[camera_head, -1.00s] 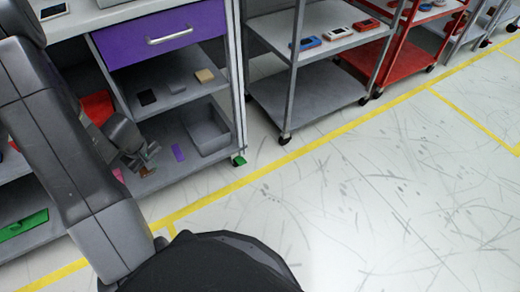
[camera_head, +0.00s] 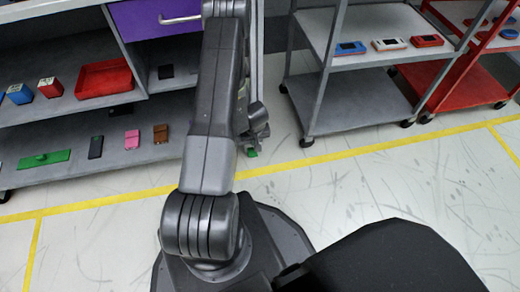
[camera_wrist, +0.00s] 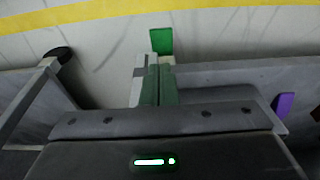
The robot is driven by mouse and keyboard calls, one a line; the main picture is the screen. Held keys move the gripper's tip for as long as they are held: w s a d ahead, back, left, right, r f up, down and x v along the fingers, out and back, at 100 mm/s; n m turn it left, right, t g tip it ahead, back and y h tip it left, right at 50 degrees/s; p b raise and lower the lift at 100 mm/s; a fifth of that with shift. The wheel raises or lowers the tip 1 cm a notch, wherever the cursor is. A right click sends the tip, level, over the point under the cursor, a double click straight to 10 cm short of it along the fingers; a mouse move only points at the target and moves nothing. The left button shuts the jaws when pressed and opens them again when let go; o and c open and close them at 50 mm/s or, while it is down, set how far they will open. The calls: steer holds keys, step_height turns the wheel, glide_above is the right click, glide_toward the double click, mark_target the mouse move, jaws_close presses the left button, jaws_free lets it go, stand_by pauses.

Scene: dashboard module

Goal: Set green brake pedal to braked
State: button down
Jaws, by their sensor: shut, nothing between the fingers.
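The green brake pedal (camera_head: 252,153) is a small green piece low by the floor at the foot of the grey shelf post. In the wrist view the pedal (camera_wrist: 161,40) lies just beyond my fingertips, and part of it is hidden behind them. My gripper (camera_wrist: 158,65) is shut and empty, pointing at the pedal. I cannot tell whether the fingers touch it. In the head view my arm hides most of the gripper, which is close to the post. The pedal's angle is too small to judge.
A shelf unit with a purple drawer (camera_head: 156,18), a red tray (camera_head: 104,79) and a green item (camera_head: 44,159) stands behind my arm. A grey cart (camera_head: 355,100) and a red cart (camera_head: 470,88) stand to the right. The floor in front is clear.

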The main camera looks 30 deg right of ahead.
mark_target(253, 154)
steer(key=f+b, duration=0.1)
steer(key=f, duration=0.2)
steer(key=w+f+b, duration=0.1)
steer(key=f+b, duration=0.1)
steer(key=f, duration=0.1)
steer(key=w+f+b, duration=0.1)
steer(key=f, duration=0.3)
steer(key=shift+d+b, duration=0.2)
steer(key=shift+b, duration=0.1)
